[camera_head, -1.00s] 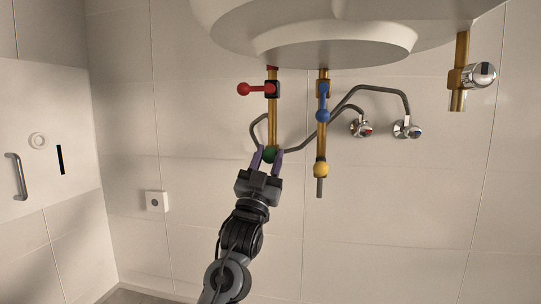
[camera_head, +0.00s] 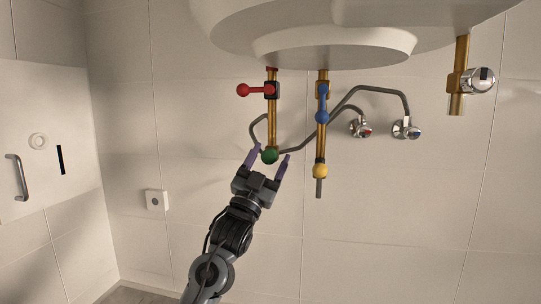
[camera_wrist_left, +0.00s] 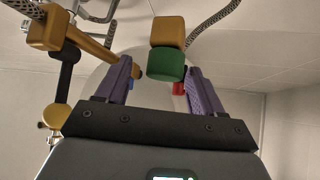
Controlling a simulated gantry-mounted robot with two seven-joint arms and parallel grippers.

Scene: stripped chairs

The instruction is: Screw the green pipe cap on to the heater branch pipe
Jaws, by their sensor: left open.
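The green pipe cap (camera_head: 270,155) sits at the lower end of the left brass branch pipe (camera_head: 272,125), under the white heater (camera_head: 330,30). In the left wrist view the green cap (camera_wrist_left: 165,64) touches the brass end piece (camera_wrist_left: 167,32) above it. How far it is screwed on cannot be told. My left gripper (camera_head: 269,160) comes up from below with its purple fingers spread on either side of the cap. The wrist view shows gaps between the cap and both fingers (camera_wrist_left: 160,85). My right gripper is not in view.
A second brass pipe with a blue valve handle (camera_head: 322,116) and yellow fitting (camera_head: 320,171) hangs close on the right. A red valve handle (camera_head: 243,90) sticks out left. Grey hoses run to two chrome wall valves (camera_head: 361,128). The wall below is clear.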

